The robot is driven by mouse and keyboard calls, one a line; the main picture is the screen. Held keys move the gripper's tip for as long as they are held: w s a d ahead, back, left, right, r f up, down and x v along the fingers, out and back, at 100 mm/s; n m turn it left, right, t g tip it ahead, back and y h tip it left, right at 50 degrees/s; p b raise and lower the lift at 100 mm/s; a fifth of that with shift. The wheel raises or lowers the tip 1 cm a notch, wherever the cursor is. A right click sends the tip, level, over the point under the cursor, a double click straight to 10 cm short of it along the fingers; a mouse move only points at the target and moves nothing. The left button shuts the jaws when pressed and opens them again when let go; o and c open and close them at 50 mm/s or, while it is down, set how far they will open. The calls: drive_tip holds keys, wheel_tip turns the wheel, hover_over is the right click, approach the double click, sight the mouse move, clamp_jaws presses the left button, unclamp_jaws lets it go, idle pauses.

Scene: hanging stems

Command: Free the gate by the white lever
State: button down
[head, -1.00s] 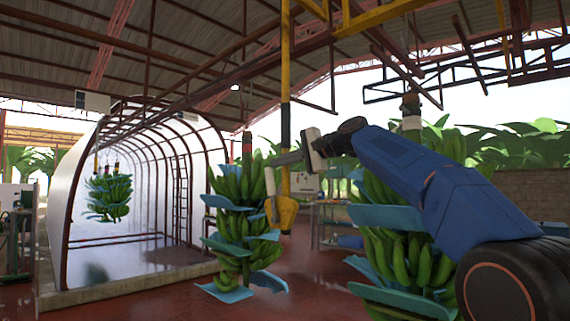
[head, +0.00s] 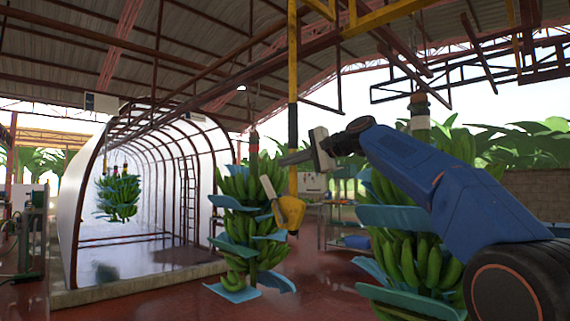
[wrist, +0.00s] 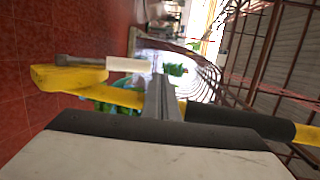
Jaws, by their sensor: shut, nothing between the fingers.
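The lever leans to the upper left. My gripper (head: 284,160) is shut and empty, its fingers pointing left just above and right of the lever's top. In the wrist view the white lever (wrist: 128,64) lies left of my gripper's fingertips (wrist: 158,82), close to them. The yellow gate piece (wrist: 70,78) is farther left there. I cannot tell whether fingers and lever touch.
A green banana bunch (head: 236,225) with blue sheets hangs behind the gate piece. Another bunch (head: 405,255) hangs at right, behind my arm. A further bunch (head: 118,195) hangs in the arched tunnel (head: 68,225). An overhead rail (head: 225,75) runs toward the tunnel. Red floor is open between.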

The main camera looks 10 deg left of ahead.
drive_tip(key=v, duration=1.6)
drive_tip(key=shift+d, duration=0.1)
drive_tip(key=s+d+f+n+h, duration=0.2)
drive_tip(key=s+d+f+h, duration=0.2)
drive_tip(key=s+d+f, duration=0.4)
drive_tip(key=s+d+f+n+g+h, duration=0.1)
drive_tip(key=s+d+f+h, duration=0.4)
drive_tip(key=s+f, duration=1.4)
drive_tip(key=s+d+f+n+g+h, duration=0.1)
drive_tip(key=s+d+f+h, duration=0.3)
drive_tip(key=s+d+f, duration=0.9)
wheel_tip(320, 180, down, 21)
drive_tip(key=shift+s+r+n+h, duration=0.15)
drive_tip(key=shift+s+n+h, duration=0.25)
drive_tip(key=shift+s+n, duration=0.45)
drive_tip(key=shift+d, duration=0.1)
